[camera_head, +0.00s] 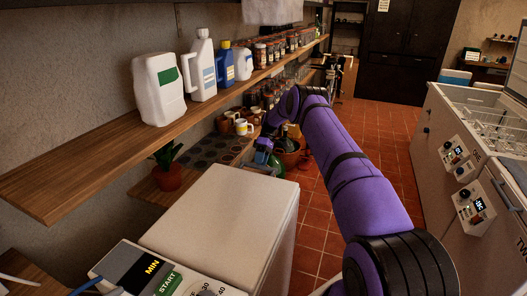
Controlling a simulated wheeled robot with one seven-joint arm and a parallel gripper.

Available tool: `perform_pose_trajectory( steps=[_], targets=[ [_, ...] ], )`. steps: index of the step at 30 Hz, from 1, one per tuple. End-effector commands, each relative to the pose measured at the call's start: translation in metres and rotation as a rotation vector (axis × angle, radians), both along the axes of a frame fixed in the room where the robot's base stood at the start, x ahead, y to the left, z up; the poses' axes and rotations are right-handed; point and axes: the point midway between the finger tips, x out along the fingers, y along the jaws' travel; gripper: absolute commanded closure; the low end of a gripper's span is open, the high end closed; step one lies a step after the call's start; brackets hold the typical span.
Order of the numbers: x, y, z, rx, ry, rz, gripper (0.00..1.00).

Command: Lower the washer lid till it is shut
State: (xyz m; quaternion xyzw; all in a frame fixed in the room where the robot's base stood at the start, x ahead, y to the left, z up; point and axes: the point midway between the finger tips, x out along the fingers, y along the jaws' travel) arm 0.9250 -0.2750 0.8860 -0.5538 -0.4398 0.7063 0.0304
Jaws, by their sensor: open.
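The washer (280,262) is the white machine at the lower left, with a tilted control panel (155,275) marked MIN and START. Its pale lid (222,222) looks like a broad, flat top surface. I cannot tell from this view whether a gap remains under its edge. My purple arm reaches past the washer's right side and bends back toward its far end. My gripper (262,157) is small in the picture, beyond the lid's far edge. It is open and appears empty and apart from the lid. Its fingertips are hard to make out.
A wooden shelf (90,160) with white jugs (158,90), a blue bottle (224,64) and jars overhangs the left. A potted plant (168,175), mugs (243,127) and a green bottle (276,163) stand beyond the washer.

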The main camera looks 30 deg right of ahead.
Motion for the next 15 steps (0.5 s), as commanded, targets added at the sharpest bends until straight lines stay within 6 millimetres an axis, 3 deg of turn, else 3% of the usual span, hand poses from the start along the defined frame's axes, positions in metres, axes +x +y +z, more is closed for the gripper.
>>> perform_pose_trajectory(
  steps=[15],
  targets=[
    [0.031, -0.043, 0.059, -0.001, -0.002, -0.001, 0.52]
  ],
)
